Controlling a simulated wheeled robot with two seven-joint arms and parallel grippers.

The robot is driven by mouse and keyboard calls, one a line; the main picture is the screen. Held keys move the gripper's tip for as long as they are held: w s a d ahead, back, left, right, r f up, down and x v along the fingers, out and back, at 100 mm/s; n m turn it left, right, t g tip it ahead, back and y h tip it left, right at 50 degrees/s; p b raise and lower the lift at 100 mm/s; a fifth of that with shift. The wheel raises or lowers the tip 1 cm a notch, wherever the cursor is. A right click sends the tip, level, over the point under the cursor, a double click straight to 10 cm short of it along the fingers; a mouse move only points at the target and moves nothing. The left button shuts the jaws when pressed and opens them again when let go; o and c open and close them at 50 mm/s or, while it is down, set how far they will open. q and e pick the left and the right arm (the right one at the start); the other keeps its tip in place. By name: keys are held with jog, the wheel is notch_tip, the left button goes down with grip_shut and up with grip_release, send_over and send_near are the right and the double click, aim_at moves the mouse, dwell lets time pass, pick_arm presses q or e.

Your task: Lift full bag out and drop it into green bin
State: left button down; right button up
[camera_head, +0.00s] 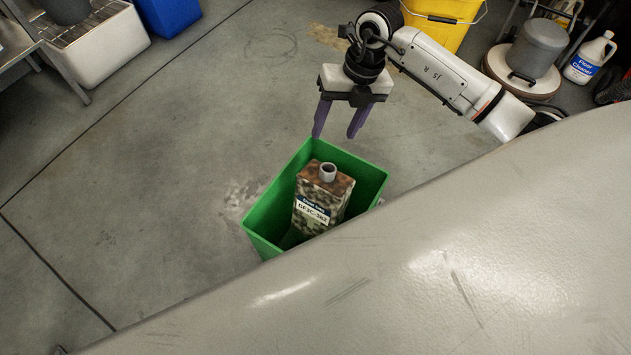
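The green bin (262,215) stands on the floor near the middle of the view. A mottled brown and grey bag (335,205) with a round spout on top and a white and blue label is inside it, slightly tilted. My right gripper (338,122) comes in from the upper right, with its two purple fingers apart and pointing down. It appears empty, just beyond the bin's far rim in the picture, and apart from the bag. My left gripper is not in view.
A large scuffed grey surface (420,270) fills the lower right and comes close to the bin. A yellow bucket (440,22), a grey canister (537,48) and a white floor cleaner jug (590,60) stand at upper right. Open floor (130,190) lies to the left.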

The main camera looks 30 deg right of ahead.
jog(key=shift+s+f, duration=0.1)
jog(key=p+v, duration=0.2)
jog(key=v, duration=0.8)
dwell(0.4)
